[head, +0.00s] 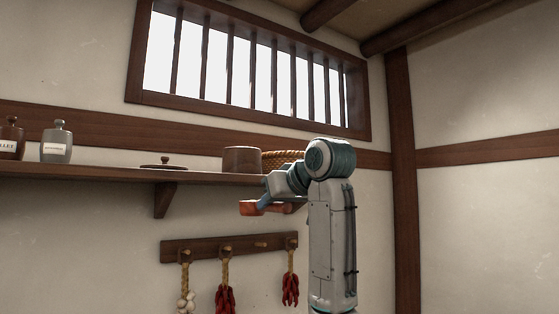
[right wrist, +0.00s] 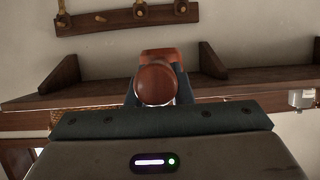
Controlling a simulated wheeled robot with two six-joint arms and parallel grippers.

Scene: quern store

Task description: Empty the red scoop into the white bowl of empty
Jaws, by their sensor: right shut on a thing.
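My right gripper (head: 268,203) is raised just in front of the wall shelf's edge and is shut on the red scoop (head: 249,208). The scoop's red end sticks out to the left of the fingers. In the right wrist view the red scoop (right wrist: 154,84) shows a rounded end between the two dark fingers of the right gripper (right wrist: 158,97). I cannot see whether the scoop holds anything. The white bowl is in neither view. My left gripper is not in view.
A wall shelf (head: 100,172) carries a brown jar (head: 10,140), a grey jar (head: 57,143), a dark lid (head: 164,163), a brown round box (head: 241,159) and a rope coil (head: 281,160). Below is a peg rail (head: 228,247) with hanging strings. A barred window (head: 250,70) is above.

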